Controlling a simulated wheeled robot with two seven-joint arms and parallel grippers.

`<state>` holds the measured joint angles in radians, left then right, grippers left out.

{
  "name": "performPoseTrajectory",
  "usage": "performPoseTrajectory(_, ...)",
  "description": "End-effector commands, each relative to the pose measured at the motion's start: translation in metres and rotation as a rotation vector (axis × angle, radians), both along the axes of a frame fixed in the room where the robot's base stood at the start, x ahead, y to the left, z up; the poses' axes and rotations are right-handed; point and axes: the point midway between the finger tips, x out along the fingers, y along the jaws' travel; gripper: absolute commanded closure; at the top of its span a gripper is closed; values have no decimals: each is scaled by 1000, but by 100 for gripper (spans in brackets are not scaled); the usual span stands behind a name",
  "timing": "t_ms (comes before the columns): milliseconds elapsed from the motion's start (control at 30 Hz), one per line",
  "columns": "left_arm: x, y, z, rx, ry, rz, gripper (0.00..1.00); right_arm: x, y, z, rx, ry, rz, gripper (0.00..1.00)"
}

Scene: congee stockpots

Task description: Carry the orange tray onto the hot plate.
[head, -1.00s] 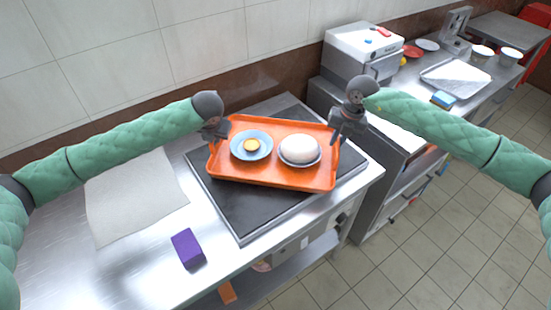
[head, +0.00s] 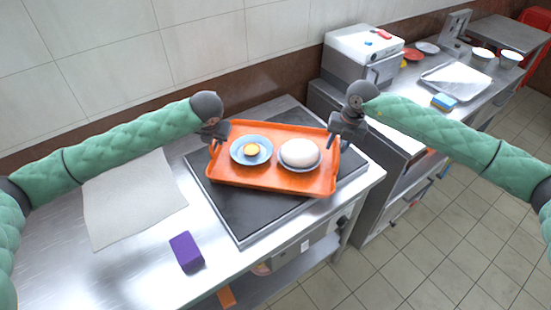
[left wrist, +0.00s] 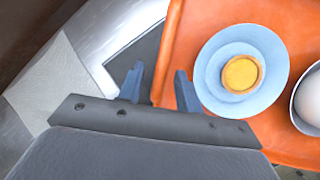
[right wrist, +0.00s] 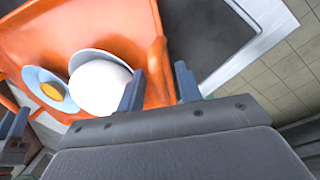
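The orange tray (head: 235,180) lies over the middle of the black hot plate (head: 245,218), slightly turned, and looks to rest on it. On the tray are a blue dish with a yellow piece (head: 251,150) and a rounded white item on a dish (head: 299,152). My left gripper (head: 217,137) is at the tray's left end; in the left wrist view its fingers (left wrist: 160,88) are apart, with the tray's edge between them. My right gripper (head: 344,138) is at the right end; in the right wrist view its fingers (right wrist: 160,85) are apart around the tray's edge.
A pale cloth (head: 130,200) and a purple block (head: 186,250) lie on the steel counter to the left. A side counter at right holds a white machine (head: 362,52), a metal tray (head: 455,80) and a blue sponge (head: 444,101). The wall is behind.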

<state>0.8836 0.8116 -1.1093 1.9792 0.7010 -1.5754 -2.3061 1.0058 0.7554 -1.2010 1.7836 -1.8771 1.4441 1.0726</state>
Motion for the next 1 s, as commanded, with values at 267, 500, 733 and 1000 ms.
performPoseTrajectory(267, -21, -7, 50, -1, -3, -1, 65, 0, 0, 0, 0, 0, 0, 65)
performPoseTrajectory(500, -35, -11, 80, 0, -1, 0, 65, 0, 0, 0, 0, 0, 0, 65)
performPoseTrajectory(733, -40, -13, 89, -1, 0, 0, 65, 0, -1, 4, 0, 0, 0, 65)
performPoseTrajectory(1000, -40, -13, 89, -1, 0, 0, 65, 0, -8, 43, 1, -2, 1, 65)
